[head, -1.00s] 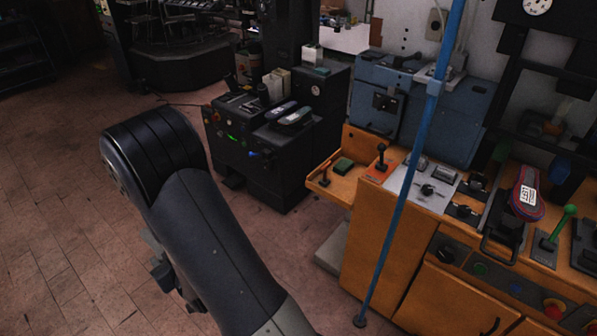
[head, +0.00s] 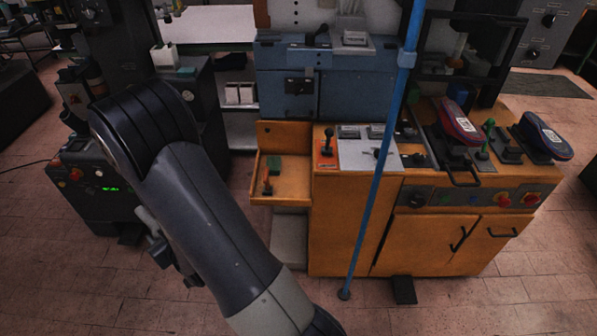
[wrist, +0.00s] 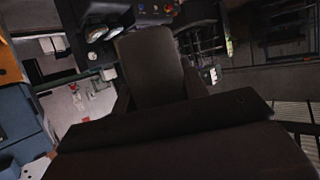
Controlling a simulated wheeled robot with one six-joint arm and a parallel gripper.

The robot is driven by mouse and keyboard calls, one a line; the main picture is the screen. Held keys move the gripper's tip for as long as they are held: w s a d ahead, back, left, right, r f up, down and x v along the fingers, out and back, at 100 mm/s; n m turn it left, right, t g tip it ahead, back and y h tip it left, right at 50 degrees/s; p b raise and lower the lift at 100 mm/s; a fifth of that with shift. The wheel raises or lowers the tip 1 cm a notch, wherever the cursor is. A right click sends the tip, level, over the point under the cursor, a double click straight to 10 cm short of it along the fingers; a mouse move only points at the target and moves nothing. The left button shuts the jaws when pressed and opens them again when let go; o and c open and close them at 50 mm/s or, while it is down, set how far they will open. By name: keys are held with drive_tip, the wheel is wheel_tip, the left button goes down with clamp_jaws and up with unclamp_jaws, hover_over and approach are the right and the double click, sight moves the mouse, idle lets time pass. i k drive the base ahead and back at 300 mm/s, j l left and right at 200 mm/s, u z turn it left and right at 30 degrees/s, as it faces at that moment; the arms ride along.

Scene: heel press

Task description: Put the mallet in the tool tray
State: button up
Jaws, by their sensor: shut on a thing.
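The tool tray (head: 290,191) is an orange, open tray at the left end of the orange bench in the head view. A small green block (head: 274,166) and a dark tool with an orange-brown part (head: 267,181) are in it. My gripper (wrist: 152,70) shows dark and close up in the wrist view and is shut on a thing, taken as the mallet. The shadow hides where gripper and mallet meet. In the head view my arm hides most of the gripper, left of the tray and apart from it.
A blue pole (head: 378,165) stands before the orange bench (head: 340,235). A blue machine (head: 285,85) is behind the tray. Two shoes (head: 460,125) sit on the bench's right part. A black machine (head: 85,195) stands at left. Floor is free in front.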

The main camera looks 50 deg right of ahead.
sight(296, 174)
drive_tip(key=i+j+z, duration=0.1)
drive_tip(key=z, duration=0.3)
drive_tip(key=i+j+z, duration=0.1)
drive_tip(key=z, duration=0.25)
drive_tip(key=i+j+z, duration=0.15)
drive_tip(key=z, duration=0.25)
drive_tip(key=i+j+z, duration=0.1)
drive_tip(key=z, duration=0.3)
drive_tip(key=i+j+z, duration=0.15)
drive_tip(key=j+z, duration=1.2)
drive_tip(key=i+j, duration=0.35)
